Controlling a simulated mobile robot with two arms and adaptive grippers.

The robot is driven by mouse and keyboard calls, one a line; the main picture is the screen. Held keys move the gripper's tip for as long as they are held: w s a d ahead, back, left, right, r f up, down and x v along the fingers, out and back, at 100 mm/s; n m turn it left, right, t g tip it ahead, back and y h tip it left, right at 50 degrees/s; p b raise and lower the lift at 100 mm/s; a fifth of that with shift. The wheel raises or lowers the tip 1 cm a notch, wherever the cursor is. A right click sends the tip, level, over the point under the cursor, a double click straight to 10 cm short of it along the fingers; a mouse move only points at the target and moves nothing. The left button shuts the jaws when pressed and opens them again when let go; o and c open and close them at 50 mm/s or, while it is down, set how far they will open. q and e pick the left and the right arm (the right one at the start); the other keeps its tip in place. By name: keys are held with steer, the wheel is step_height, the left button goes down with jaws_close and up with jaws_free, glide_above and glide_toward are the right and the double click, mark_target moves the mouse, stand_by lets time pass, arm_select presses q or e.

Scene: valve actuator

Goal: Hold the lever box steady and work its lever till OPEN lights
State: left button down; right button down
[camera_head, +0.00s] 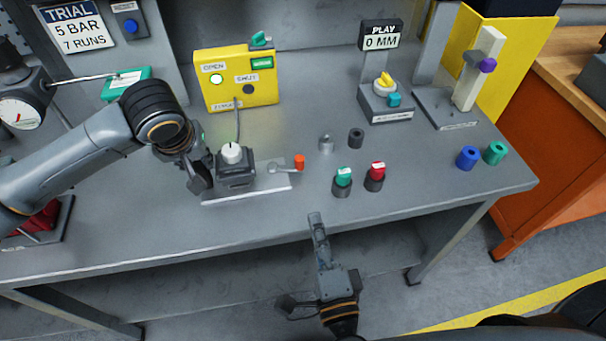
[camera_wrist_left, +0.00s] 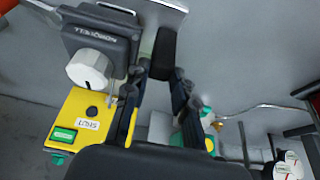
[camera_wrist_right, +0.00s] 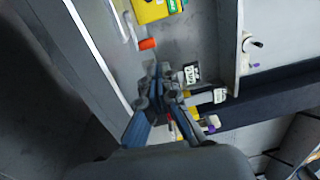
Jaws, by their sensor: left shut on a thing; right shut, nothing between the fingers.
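The lever box (camera_head: 236,174) is dark grey with a white knob on top, on a pale plate (camera_head: 245,195). Its lever (camera_head: 281,168) points right and ends in an orange knob (camera_head: 299,162). My left gripper (camera_head: 205,176) is shut on the box at its left side; the left wrist view shows the box (camera_wrist_left: 98,42) beside the fingers, the exact contact partly hidden. My right gripper (camera_head: 315,220) is shut and empty at the table's front edge, apart from the orange knob (camera_wrist_right: 147,44). On the yellow box (camera_head: 237,95), the OPEN lamp (camera_head: 217,79) glows and the SHUT lamp (camera_head: 248,89) is dark.
A cable joins the yellow box and lever box. Right of the lever stand green (camera_head: 343,178) and red (camera_head: 375,174) capped cylinders, with small grey parts behind. A dial stand (camera_head: 385,100) is farther back. Bare table lies between the lever and the front edge.

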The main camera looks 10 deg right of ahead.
steer(key=f, duration=0.1)
glide_toward(302, 166)
steer(key=shift+g, duration=0.4)
steer(key=w, duration=0.4)
steer(key=w+r, duration=0.1)
steer(key=w, duration=0.2)
steer(key=shift+a, duration=0.2)
steer(key=shift+w+d, duration=0.15)
steer(key=shift+w, duration=0.45)
steer(key=s, duration=0.9)
steer(key=s+d, duration=0.1)
steer(key=s, duration=0.4)
steer(key=shift+d, duration=0.1)
